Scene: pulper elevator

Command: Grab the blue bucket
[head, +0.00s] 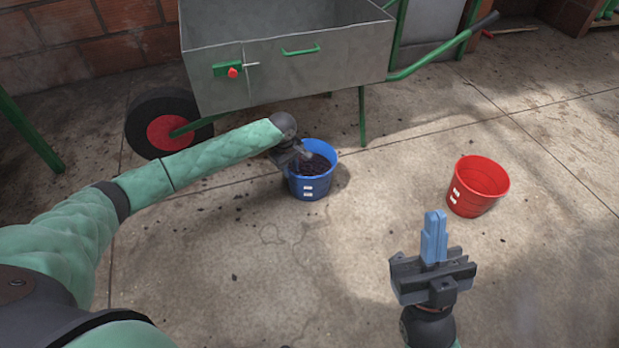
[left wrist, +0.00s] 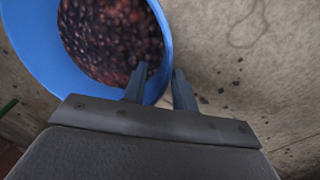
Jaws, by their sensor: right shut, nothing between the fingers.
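The blue bucket (head: 312,186) stands upright on the floor, filled with dark red-brown fruit-like pieces. It also shows in the left wrist view (left wrist: 32,50). My left gripper (head: 306,155) is at the bucket's rim. In the left wrist view its two fingers (left wrist: 160,88) are apart, one over the inside of the bucket and one outside, with the rim between them. A gap shows beside the rim, so the fingers do not look closed on it. My right gripper (head: 433,238) is shut and empty, above the floor to the right of the bucket.
A red bucket (head: 478,186) stands on the floor at the right. A grey metal wheelbarrow (head: 290,75) with green handles stands behind the blue bucket; its wheel (head: 165,125) is at left. The concrete floor between the buckets is clear.

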